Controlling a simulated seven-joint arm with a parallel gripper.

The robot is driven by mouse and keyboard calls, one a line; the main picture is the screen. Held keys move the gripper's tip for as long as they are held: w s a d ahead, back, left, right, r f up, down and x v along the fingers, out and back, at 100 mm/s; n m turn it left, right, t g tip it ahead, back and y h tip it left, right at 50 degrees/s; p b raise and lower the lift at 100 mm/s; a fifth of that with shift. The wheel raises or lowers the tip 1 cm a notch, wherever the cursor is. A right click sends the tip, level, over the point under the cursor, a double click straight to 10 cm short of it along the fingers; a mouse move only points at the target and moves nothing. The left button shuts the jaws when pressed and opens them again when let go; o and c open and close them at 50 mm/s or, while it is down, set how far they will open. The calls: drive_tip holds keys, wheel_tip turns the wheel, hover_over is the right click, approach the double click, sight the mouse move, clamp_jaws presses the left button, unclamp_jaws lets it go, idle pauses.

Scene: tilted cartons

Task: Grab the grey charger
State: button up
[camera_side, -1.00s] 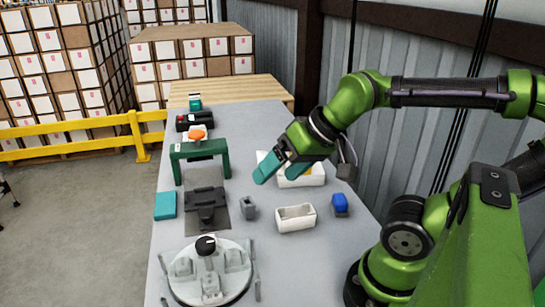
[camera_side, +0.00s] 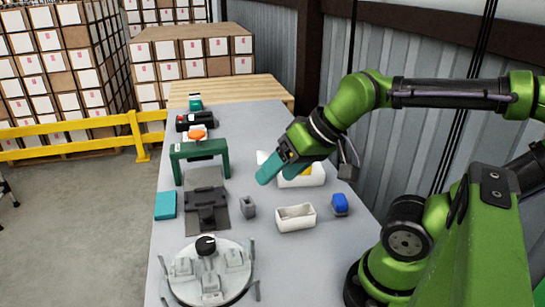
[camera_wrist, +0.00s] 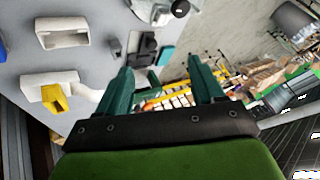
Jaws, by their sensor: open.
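A small grey block, which looks like the grey charger (camera_side: 248,207), stands on the grey table, right of a dark fixture and left of an open white box. It also shows in the wrist view (camera_wrist: 114,46), small and beyond the left finger. My gripper (camera_side: 266,175) is above the table, behind the charger in the side view and apart from it. In the wrist view its two teal fingers (camera_wrist: 160,70) are spread with nothing between them.
Near the charger are the white box (camera_side: 296,217), a blue item (camera_side: 340,204) and a dark fixture (camera_side: 207,208). A round white turntable (camera_side: 208,291) with grey pieces is in front. A green arch (camera_side: 176,165) stands behind left.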

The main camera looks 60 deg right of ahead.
drive_tip(key=m+g+h, duration=0.2)
drive_tip(key=g, duration=0.4)
hover_over(248, 208)
wheel_tip(248, 208, down, 8)
drive_tip(key=w+d+m+g, duration=0.1)
drive_tip(key=w+d, duration=0.1)
drive_tip(key=f, duration=1)
drive_tip(key=shift+s+d, duration=0.1)
drive_tip(key=shift+s, duration=0.15)
drive_tip(key=shift+f, duration=3.15)
